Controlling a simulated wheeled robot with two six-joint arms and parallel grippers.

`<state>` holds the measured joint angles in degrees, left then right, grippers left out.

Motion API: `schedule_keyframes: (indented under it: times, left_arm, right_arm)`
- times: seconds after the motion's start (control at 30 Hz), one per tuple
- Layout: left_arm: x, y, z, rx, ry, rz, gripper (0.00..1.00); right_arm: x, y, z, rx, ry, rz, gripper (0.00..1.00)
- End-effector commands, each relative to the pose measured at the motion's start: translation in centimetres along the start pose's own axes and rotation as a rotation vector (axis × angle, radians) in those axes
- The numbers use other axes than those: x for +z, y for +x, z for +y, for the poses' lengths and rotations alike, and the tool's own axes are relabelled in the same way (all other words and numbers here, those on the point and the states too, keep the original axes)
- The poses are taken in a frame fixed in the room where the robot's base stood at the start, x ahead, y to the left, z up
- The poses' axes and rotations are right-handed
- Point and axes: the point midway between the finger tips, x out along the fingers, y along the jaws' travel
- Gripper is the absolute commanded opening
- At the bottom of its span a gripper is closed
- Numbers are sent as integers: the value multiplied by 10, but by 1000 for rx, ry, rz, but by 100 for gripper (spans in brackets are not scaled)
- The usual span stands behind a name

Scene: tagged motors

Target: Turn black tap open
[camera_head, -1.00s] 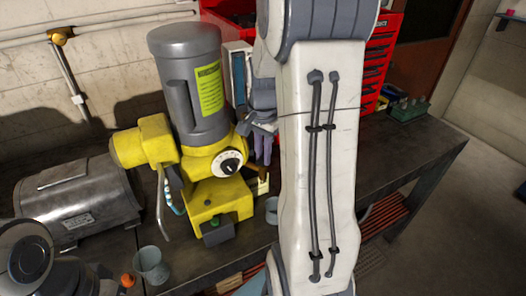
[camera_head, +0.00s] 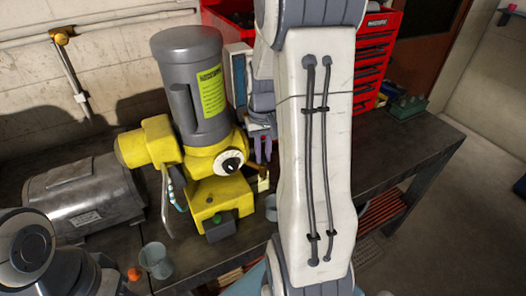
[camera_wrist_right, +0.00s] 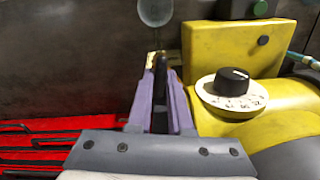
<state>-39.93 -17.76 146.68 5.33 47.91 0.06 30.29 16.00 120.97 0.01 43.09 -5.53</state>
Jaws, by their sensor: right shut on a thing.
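The black tap (camera_wrist_right: 160,97) shows in the right wrist view as a dark lever between my purple fingers, with a brass-coloured piece at its far end. My right gripper (camera_wrist_right: 160,105) is shut on it. In the head view the right gripper (camera_head: 262,149) is small, just right of the yellow pump body (camera_head: 210,196), and my right forearm covers the area beside it. A brown and pale fitting (camera_head: 259,178) shows below the fingers. The tap's exact angle is hidden. My left gripper is out of view; only part of my left arm shows at lower left.
A white dial with a black knob (camera_head: 229,163) is close beside the right gripper. A grey motor (camera_head: 190,85) stands above the yellow body. A glass cup (camera_head: 156,261) and an orange-capped item (camera_head: 134,274) are at front left. A red tool cabinet (camera_head: 380,50) stands behind.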

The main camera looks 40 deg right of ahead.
Motion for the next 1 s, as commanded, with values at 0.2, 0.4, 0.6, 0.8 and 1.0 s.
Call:
schedule_keyframes:
  times: [0.2, 0.4, 0.6, 0.8, 1.0]
  left_arm:
    - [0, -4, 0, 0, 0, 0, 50]
    - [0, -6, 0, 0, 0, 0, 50]
    - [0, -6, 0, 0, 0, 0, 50]
    - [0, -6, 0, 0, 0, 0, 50]
    - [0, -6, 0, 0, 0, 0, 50]
  right_arm:
    - [-1, -2, 0, 0, -123, 3, 0]
    - [-1, -1, 0, 1, -185, 3, 0]
    - [-1, -1, 0, 1, -208, 4, 0]
    - [-1, -1, 0, 1, -210, 4, 0]
    - [-1, -1, 0, 1, -209, 4, 37]
